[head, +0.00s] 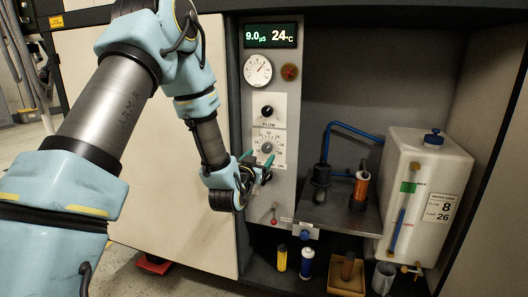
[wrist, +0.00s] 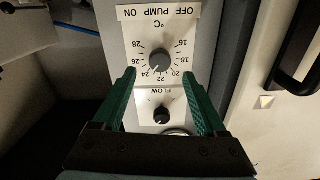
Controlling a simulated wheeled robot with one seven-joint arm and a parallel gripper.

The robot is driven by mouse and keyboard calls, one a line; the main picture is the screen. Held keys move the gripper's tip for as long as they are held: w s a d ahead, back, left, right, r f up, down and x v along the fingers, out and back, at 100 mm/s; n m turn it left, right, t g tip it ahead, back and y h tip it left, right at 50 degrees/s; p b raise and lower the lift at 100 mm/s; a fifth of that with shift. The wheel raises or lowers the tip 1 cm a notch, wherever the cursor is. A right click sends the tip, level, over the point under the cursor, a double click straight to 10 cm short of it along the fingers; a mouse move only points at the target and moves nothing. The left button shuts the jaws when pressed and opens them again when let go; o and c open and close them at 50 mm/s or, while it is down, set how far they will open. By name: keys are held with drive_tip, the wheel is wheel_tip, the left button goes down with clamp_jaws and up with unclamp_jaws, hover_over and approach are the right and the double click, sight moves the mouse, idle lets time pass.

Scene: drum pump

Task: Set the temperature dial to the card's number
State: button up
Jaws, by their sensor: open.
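The temperature dial (wrist: 159,61) is a dark knob on a white plate marked 16 to 28 °C. It appears upside down in the wrist view, its pointer near 24. In the head view the dial (head: 267,147) is on the grey panel. The display (head: 270,36) reads 24 °C. The card (head: 440,208) on the white tank shows flow 8 and temp 26. My gripper (wrist: 160,73) is open and empty, its green fingers spread to either side of the dial, apart from it in the picture. Its distance from the panel is unclear. In the head view my gripper (head: 259,161) is just below the dial.
The flow knob (head: 267,111) is above the temperature dial. A round gauge (head: 258,70) and a red knob (head: 289,72) are higher up. A small red-tipped lever (head: 274,213) is below. The white tank (head: 425,170) and a shelf (head: 335,213) with bottles stand right.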

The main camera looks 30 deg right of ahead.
sight(266, 149)
drive_tip(key=shift+x, duration=2.35)
clamp_jaws()
